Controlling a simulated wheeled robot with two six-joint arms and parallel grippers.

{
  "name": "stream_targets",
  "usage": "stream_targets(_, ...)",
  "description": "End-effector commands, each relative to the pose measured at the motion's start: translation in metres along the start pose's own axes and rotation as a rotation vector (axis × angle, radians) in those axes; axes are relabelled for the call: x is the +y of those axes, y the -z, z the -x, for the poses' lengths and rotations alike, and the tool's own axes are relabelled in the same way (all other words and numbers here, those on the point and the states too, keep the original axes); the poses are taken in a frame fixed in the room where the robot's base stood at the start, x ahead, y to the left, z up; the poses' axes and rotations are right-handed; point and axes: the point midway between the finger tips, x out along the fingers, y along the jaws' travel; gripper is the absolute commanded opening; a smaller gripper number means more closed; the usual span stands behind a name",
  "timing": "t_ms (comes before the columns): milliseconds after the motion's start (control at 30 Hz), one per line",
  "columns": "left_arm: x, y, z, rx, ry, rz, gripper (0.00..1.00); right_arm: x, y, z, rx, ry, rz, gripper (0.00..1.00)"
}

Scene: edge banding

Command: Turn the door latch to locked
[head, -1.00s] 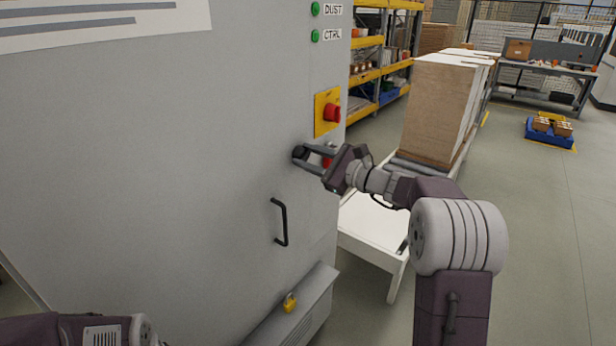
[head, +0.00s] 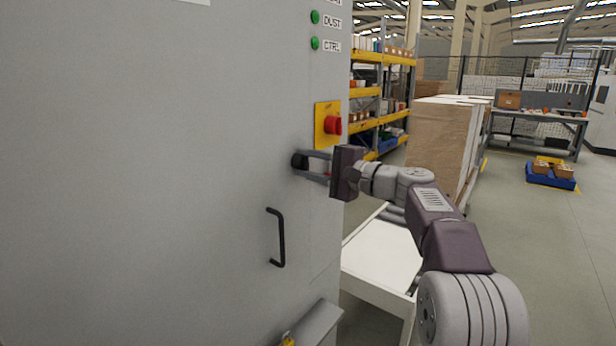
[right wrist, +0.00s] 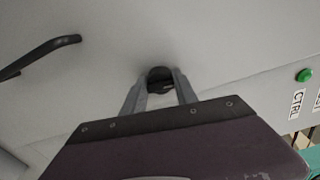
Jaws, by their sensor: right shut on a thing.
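The door latch (head: 299,161) is a small dark knob on the grey cabinet door (head: 180,150), above and right of the black door handle (head: 277,238). My right gripper (head: 304,163) reaches it from the right, and its fingers are shut on the latch. In the right wrist view the dark latch (right wrist: 160,80) sits between the two fingertips (right wrist: 160,84), against the door face. The fingers hide part of the latch, so I cannot tell its exact turn. My left gripper is out of view.
A red knob on a yellow plate (head: 328,125) sits just above my right gripper. Green lights (head: 315,43) are higher up. A white table (head: 382,255) and a tall stack of boards (head: 440,140) stand right of the cabinet. Open floor lies farther right.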

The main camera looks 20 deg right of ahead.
Motion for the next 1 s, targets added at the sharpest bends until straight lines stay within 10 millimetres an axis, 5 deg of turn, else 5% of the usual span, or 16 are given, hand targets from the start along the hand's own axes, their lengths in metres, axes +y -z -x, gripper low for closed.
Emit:
stream_targets(867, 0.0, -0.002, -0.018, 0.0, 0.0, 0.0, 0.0, 0.002, -0.001, -0.001, -0.003, -0.003, 0.15, 0.0)
stream_targets(900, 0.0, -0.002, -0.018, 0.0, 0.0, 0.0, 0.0, 0.002, -0.001, -0.001, -0.003, -0.003, 0.15, 0.37)
stream_targets(1000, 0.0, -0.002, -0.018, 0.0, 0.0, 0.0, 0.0, 0.002, 0.0, -0.001, -0.003, -0.003, 0.149, 0.56)
